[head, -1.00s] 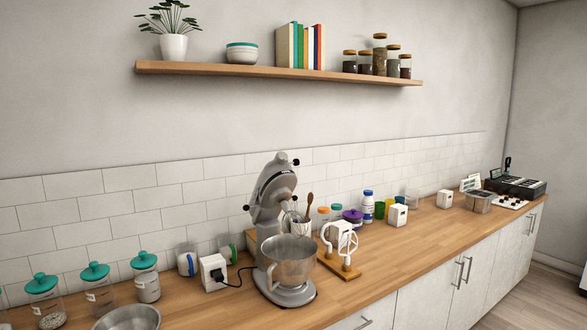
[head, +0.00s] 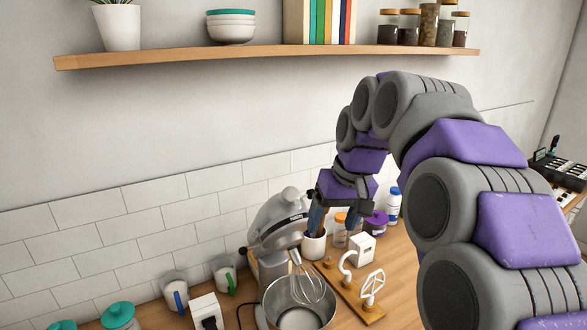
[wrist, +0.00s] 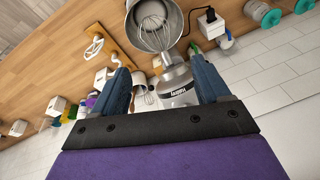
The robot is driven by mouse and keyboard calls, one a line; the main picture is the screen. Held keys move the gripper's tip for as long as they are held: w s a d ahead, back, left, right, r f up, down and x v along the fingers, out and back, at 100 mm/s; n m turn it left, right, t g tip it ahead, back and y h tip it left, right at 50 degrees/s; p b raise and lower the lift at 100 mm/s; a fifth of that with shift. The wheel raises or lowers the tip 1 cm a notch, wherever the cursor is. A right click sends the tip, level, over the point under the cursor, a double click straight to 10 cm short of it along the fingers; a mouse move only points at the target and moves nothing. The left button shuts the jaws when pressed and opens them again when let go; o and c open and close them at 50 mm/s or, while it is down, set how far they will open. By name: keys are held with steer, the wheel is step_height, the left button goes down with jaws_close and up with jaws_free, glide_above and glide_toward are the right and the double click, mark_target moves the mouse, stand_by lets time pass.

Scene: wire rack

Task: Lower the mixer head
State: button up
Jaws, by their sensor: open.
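My gripper (head: 335,223) is open, just right of the mixer head, fingers pointing down. In the wrist view the mixer head (wrist: 175,82) shows between the open fingers of my gripper (wrist: 161,80), with the bowl (wrist: 178,36) beyond. Touching cannot be made out.
A utensil crock (head: 314,247), a white box (head: 362,250) and a wooden board (head: 340,292) with mixer attachments stand close right of the mixer. Mugs (head: 223,275) and a socket box (head: 205,312) stand left. A wall shelf (head: 270,54) runs above.

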steer(key=w+a+r+n+t+p, duration=0.15)
steer(key=w+a+r+p, duration=0.35)
steer(key=w+r+p, duration=0.6)
steer(key=b, duration=0.2)
glide_toward(292, 192)
steer(key=shift+m+y, duration=0.25)
steer(key=shift+y, duration=0.05)
steer(key=x, duration=0.9)
steer(key=shift+f, duration=0.35)
steer(key=shift+d, duration=0.1)
jaws_close()
